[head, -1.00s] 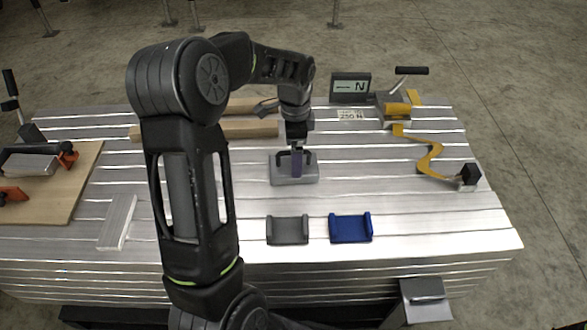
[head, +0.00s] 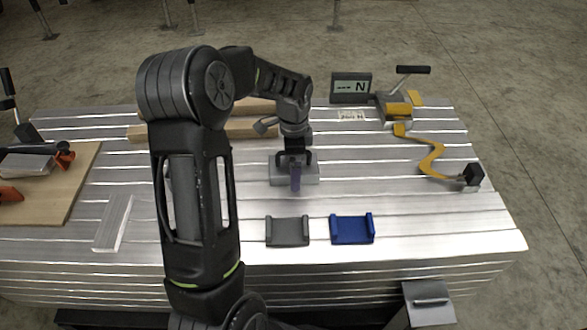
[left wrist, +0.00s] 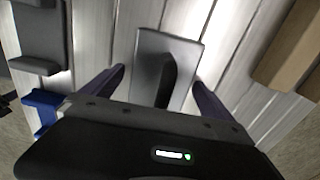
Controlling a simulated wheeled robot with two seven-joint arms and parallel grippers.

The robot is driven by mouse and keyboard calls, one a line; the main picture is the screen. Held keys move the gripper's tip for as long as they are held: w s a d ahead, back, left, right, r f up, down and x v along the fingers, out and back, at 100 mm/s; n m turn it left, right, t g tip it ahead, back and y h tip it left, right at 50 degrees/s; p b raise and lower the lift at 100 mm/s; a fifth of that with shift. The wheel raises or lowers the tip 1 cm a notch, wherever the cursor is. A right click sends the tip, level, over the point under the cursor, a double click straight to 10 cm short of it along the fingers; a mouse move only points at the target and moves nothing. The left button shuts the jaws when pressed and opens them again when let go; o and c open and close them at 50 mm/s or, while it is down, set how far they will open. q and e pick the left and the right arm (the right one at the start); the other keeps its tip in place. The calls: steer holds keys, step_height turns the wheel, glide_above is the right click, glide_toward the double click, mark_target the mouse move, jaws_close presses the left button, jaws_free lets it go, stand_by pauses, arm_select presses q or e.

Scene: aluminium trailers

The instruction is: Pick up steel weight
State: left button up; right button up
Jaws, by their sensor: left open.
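The steel weight (head: 311,177) is a grey block on the slatted aluminium table top, behind the two small cradles. My left gripper (head: 295,180) hangs over it and hides much of its middle. In the left wrist view the weight (left wrist: 190,52) is a grey plate with a dark raised handle. My left gripper (left wrist: 159,76) is open there, one finger on each side of the weight. The handle lies between the fingers, with gaps showing. I cannot tell how far the fingertips are above the weight. My right gripper is not in view.
A grey cradle (head: 287,238) and a blue cradle (head: 352,232) sit in front of the weight. Wooden bars (head: 240,129) lie behind my arm. A display (head: 350,88) and a yellow-strapped device (head: 397,108) stand at the back right. A wooden board (head: 55,195) with clamps lies left.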

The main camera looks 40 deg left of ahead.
arm_select(q)
steer(key=shift+c, duration=0.6)
steer(key=c, duration=2)
steer(key=shift+w+r, duration=0.1)
steer(key=shift+r, duration=0.05)
jaws_close()
step_height(320, 180, up, 10)
steer(key=p, duration=0.3)
